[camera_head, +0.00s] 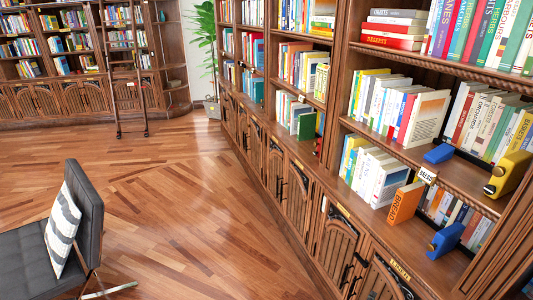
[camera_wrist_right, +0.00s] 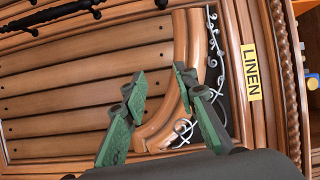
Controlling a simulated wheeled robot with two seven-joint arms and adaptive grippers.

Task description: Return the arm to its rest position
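My right gripper (camera_wrist_right: 158,84) shows in the right wrist view with two dark green fingers spread apart and nothing between them. It is in front of a brown wooden cabinet door (camera_wrist_right: 80,90) with slats and a curved carved frame. I cannot tell whether the fingertips touch the door. Neither gripper nor either arm can be made out in the head view. My left gripper shows in no view.
A long bookcase (camera_head: 322,185) with lower cabinets runs along the right. An orange book (camera_head: 405,204) and a blue bookend (camera_head: 445,240) stand near its shelf edge. A grey chair (camera_head: 88,215) is at the lower left. A ladder (camera_head: 125,75) stands far back. The wooden floor between is clear.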

